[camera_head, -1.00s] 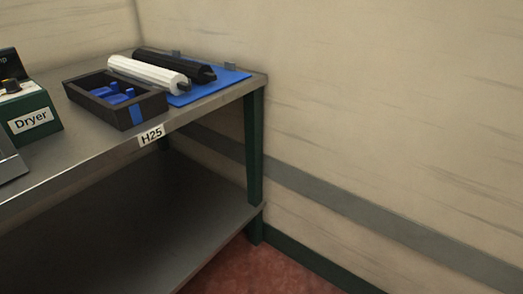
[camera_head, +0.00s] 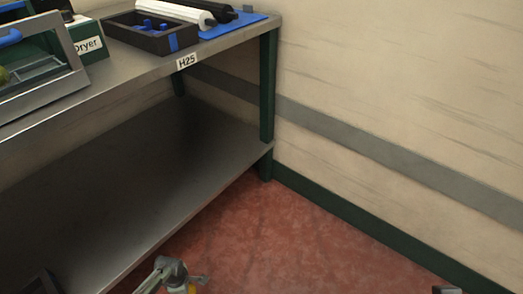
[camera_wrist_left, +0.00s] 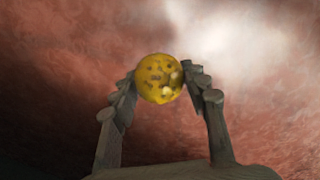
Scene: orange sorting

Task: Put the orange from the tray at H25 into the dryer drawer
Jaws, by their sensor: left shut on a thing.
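A yellow orange with brown spots (camera_wrist_left: 158,79) sits between the fingertips of my left gripper (camera_wrist_left: 160,82) in the left wrist view. That gripper is shut on it, above the reddish floor. The black tray (camera_head: 125,36) behind the H25 label (camera_head: 187,62) holds blue pieces and no visible orange. The green dryer box (camera_head: 88,45) stands left of it. A small grey part of my right arm (camera_head: 447,290) shows at the bottom; its fingers cannot be made out.
A metal-framed clear-fronted unit (camera_head: 62,80) stands at the far left of the table, cut by the edge, with something green inside. The lower shelf (camera_head: 130,190) is mostly bare. Floor right of the table is clear.

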